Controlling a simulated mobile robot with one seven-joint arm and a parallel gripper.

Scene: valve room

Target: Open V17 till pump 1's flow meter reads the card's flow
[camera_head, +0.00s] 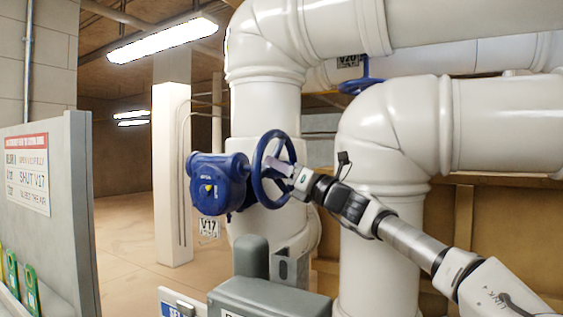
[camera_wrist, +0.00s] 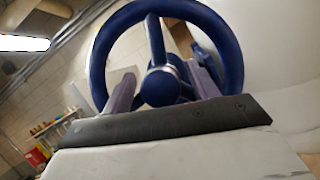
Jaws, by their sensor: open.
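The V17 valve has a blue body (camera_head: 217,184) and a blue handwheel (camera_head: 261,155) on a large white pipe. A V17 tag (camera_head: 209,228) hangs below it. My gripper (camera_head: 279,165) is at the wheel, reaching from the right. In the wrist view the handwheel (camera_wrist: 226,38) fills the upper middle, and my open gripper (camera_wrist: 162,65) has one finger on each side of its hub (camera_wrist: 161,87). I cannot tell whether the fingers touch the spokes. A notice (camera_head: 28,173) at left includes the words "SHUT V17". I cannot identify pump 1's flow meter or a card giving a flow.
A V20 tag (camera_head: 348,61) and another blue handwheel (camera_head: 361,84) sit behind the pipes. A grey box (camera_head: 268,299) stands below the valve. A grey panel (camera_head: 84,215) stands at left with green items (camera_head: 31,288) at its foot. Open floor (camera_head: 130,228) lies between panel and pipes.

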